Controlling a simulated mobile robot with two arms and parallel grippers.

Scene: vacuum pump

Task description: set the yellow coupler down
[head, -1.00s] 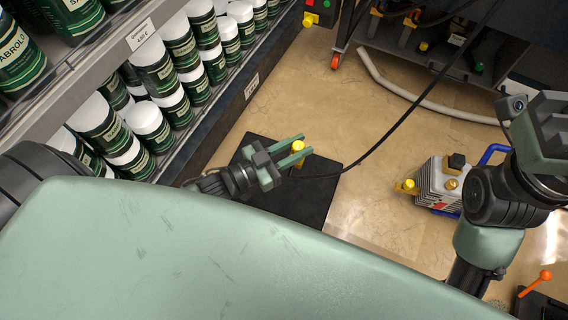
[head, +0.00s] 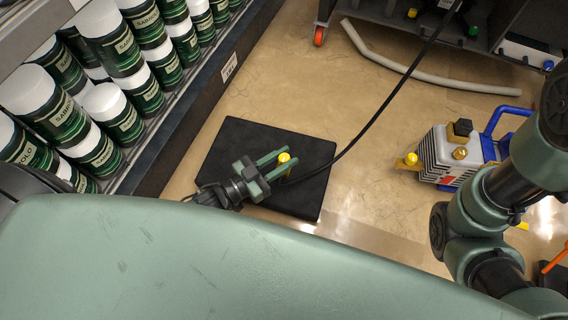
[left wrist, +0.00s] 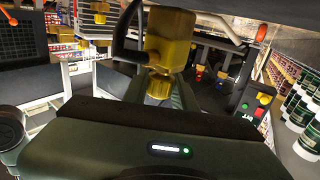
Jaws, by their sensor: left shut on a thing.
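The yellow coupler (head: 284,158) is between the fingers of my left gripper (head: 277,163), which is shut on it. In the head view, gripper and coupler appear over the black mat (head: 240,140) on the floor; how high above it I cannot tell. A black hose (head: 375,122) runs from the coupler up to the right. In the left wrist view the coupler (left wrist: 170,42) shows large and yellow, between the fingers (left wrist: 160,92). My right arm is at the right edge, its gripper out of sight.
A vacuum pump (head: 447,158) with a blue handle and yellow fittings stands on the floor to the right. A shelf of green and white cans (head: 125,115) lines the left. A pale hose (head: 420,76) lies near the dark cart (head: 385,25). Bare floor lies between mat and pump.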

